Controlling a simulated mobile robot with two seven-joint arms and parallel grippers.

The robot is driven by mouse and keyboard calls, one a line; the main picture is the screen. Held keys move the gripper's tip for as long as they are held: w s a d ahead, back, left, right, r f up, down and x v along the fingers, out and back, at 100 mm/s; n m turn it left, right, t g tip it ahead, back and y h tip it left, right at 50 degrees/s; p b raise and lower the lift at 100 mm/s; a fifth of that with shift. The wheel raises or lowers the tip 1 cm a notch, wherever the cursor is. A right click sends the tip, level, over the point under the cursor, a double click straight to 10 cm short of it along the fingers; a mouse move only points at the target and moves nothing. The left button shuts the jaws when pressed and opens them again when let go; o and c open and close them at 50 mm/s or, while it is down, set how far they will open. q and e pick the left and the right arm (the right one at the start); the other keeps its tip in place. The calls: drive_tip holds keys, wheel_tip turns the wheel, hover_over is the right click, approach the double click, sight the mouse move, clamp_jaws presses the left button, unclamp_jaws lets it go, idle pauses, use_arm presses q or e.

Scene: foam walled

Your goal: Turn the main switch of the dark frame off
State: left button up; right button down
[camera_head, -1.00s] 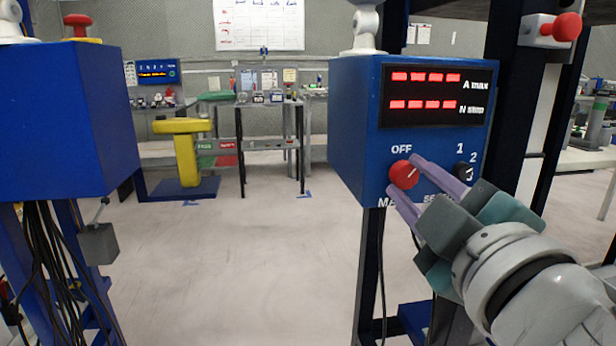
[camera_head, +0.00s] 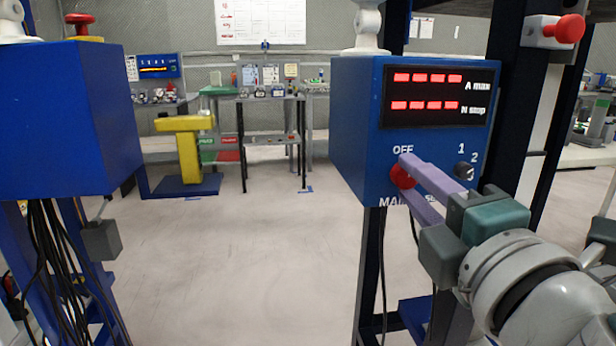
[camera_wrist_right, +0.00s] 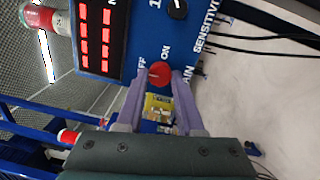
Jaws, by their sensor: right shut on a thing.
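The main switch is a red round knob (camera_head: 402,177) on the blue box (camera_head: 352,130) of the dark frame (camera_head: 512,110), at right in the head view. OFF is printed above it; a MAIN label below is partly covered. My right gripper (camera_head: 404,175) is shut on the knob, one finger along its upper side. In the right wrist view the knob (camera_wrist_right: 160,74) sits between both fingertips (camera_wrist_right: 161,77), near the letters FF and ON. A small pale mark shows on its left side there; its exact setting is hard to read. My left gripper is out of view.
A black sensitivity dial (camera_head: 463,171) is close to the right of my fingers. Red number displays (camera_head: 432,95) are above. A red button (camera_head: 568,28) is on the dark post. Another blue box (camera_head: 60,120) stands at left. Open floor (camera_head: 250,260) lies between.

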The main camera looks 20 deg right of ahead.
idle(0.5)
drive_tip(key=c, duration=0.9)
unclamp_jaws()
drive_tip(key=shift+c, duration=0.2)
drive_tip(key=o, duration=0.4)
drive_tip(key=b+v, duration=0.5)
drive_tip(key=v, duration=0.5)
drive_tip(key=shift+d, duration=0.1)
